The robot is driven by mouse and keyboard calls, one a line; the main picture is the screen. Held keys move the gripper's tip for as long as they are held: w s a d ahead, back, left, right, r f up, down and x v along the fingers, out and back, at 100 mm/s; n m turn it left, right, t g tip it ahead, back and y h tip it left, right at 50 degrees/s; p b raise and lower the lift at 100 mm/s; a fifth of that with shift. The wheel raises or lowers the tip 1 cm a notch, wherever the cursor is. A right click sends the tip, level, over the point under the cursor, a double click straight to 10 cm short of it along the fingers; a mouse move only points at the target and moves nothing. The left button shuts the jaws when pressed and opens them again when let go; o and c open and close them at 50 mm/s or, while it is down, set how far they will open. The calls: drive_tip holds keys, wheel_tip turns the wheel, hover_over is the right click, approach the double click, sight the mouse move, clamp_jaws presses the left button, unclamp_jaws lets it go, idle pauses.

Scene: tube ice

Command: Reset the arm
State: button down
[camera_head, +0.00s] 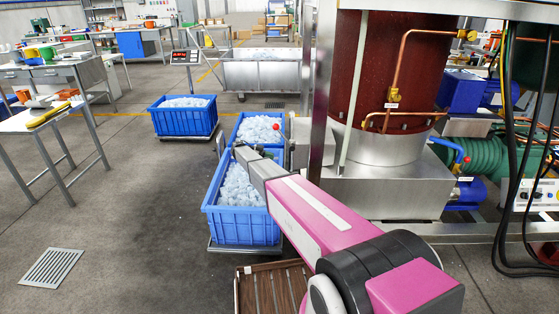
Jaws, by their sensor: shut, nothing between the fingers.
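My pink and black arm reaches from the bottom right toward the middle of the view. It ends in my gripper (242,153), which is shut with nothing held. The gripper is over the blue crate of ice (243,226), near its far end, and overlaps part of the crate behind it. A red round knob (276,127) shows just beyond the gripper, apart from it in the picture. My arm hides part of the near crate and what lies behind it.
A second blue crate (238,124) of ice stands behind the near one. A third crate (183,126) is to the left. A large steel machine (378,188) with a dark red cylinder stands close on the right. A table (28,125) is at left.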

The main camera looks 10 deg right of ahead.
drive_tip(key=s+d+n+y, duration=0.3)
drive_tip(key=s+n+y, duration=0.15)
drive_tip(key=s, duration=0.65)
drive_tip(key=s+d+n+y, duration=0.3)
drive_tip(key=s+n, duration=0.3)
drive_tip(key=s, duration=0.6)
drive_tip(key=s+a+r+n+t+y, duration=0.1)
drive_tip(key=s+n+y, duration=0.2)
drive_tip(key=s, duration=0.6)
drive_tip(key=s+a+r+n+t+y, duration=0.1)
drive_tip(key=s+n+y, duration=0.3)
drive_tip(key=s, duration=0.6)
drive_tip(key=n+t, duration=0.1)
drive_tip(key=n, duration=0.1)
drive_tip(key=shift+s+r+n, duration=0.3)
drive_tip(key=shift+r+n, duration=0.05)
drive_tip(key=shift+a+y, duration=0.1)
drive_tip(key=shift+y, duration=0.15)
